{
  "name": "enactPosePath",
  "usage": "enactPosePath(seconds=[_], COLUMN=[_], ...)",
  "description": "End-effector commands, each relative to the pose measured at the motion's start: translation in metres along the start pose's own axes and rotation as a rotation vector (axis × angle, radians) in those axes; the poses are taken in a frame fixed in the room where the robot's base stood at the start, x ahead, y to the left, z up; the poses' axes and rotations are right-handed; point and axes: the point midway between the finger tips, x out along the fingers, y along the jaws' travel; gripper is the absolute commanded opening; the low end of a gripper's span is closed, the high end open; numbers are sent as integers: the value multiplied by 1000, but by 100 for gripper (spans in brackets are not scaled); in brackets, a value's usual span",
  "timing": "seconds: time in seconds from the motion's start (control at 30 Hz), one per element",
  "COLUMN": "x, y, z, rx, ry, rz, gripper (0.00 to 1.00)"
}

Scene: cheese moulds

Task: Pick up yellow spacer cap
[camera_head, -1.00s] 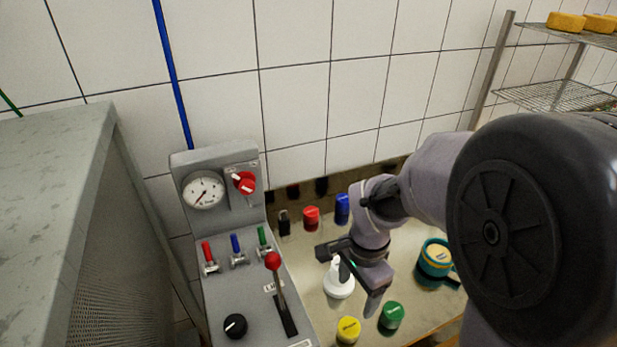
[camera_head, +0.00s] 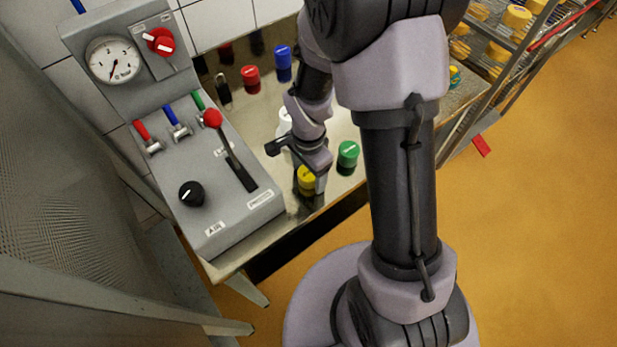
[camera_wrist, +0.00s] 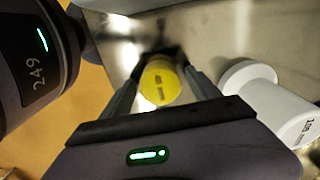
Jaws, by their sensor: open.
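The yellow spacer cap (camera_head: 306,182) stands on the metal table near its front edge. In the wrist view the yellow cap (camera_wrist: 160,82) lies between the far ends of my two fingers, with its round marked top facing the camera. My gripper (camera_head: 298,168) is over the cap and partly covers it in the head view. In the wrist view my gripper (camera_wrist: 160,92) is open, with one finger on each side of the cap. I cannot tell whether either finger touches it.
A green cap (camera_head: 348,154) stands to the right, red (camera_head: 250,77) and blue (camera_head: 283,62) caps farther back. The grey control panel (camera_head: 205,215) with a red-knobbed lever stands left.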

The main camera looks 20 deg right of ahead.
Motion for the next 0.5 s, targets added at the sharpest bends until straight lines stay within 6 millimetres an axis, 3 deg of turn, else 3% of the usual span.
enactPosePath(seconds=[0.17,0.5], x=[0,0], y=[0,0], z=[0,0], rx=[0,0], ry=[1,1], rz=[-2,-1], gripper=[71,10])
